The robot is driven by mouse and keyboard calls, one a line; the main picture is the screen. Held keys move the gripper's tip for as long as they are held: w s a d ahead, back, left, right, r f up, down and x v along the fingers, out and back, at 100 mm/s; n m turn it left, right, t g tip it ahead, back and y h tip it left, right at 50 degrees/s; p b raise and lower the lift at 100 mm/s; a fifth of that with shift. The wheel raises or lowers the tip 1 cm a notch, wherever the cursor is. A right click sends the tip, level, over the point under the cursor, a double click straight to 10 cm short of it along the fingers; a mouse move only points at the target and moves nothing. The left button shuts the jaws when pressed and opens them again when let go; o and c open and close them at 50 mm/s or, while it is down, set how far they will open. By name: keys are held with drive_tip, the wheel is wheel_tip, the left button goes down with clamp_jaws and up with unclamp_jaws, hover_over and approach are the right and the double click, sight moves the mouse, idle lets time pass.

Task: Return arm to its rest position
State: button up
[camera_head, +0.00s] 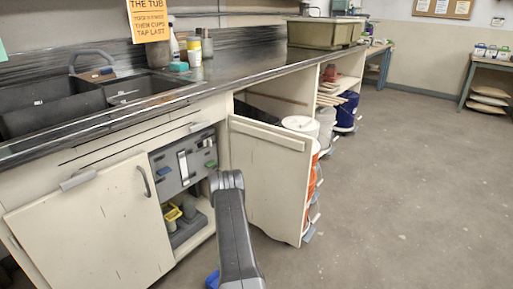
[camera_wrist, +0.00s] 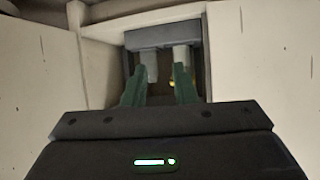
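My gripper (camera_wrist: 160,88) shows in the wrist view with its two green fingers apart and nothing visible between them. It faces the under-sink cabinet opening, where a grey unit (camera_wrist: 162,38) with pale parts shows beyond the fingertips. In the head view my dark arm (camera_head: 236,232) rises from the bottom centre and bends in front of the cabinet; the gripper itself cannot be made out there. The grey unit (camera_head: 183,160), with a blue and a green part on its face, sits inside the open cabinet.
A cabinet door (camera_head: 266,180) stands open right of my arm; another door (camera_head: 95,228) is at left. Buckets, including a white-lidded one (camera_head: 300,124) and a blue one (camera_head: 347,110), stand behind the right door. The counter (camera_head: 235,68) runs above. Floor at right (camera_head: 415,190) is clear.

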drive_tip(key=s+d+r+m+t+h+p, duration=0.1)
drive_tip(key=d+r+p, duration=0.3)
drive_tip(key=r+p, duration=0.4)
drive_tip(key=s+d+r+m+t+h+p, duration=0.1)
drive_tip(key=r+p, duration=0.7)
drive_tip(key=r, duration=0.8)
drive_tip(key=s+d+r+m+h+p, duration=0.3)
drive_tip(key=d+r+m+h+p, duration=0.2)
drive_tip(key=r, duration=0.7)
drive_tip(key=d+p, duration=0.2)
drive_tip(key=p, duration=0.1)
drive_tip(key=shift+s+r+t, duration=0.3)
drive_tip(key=shift+r+t, duration=0.1)
drive_tip(key=shift+d, duration=0.1)
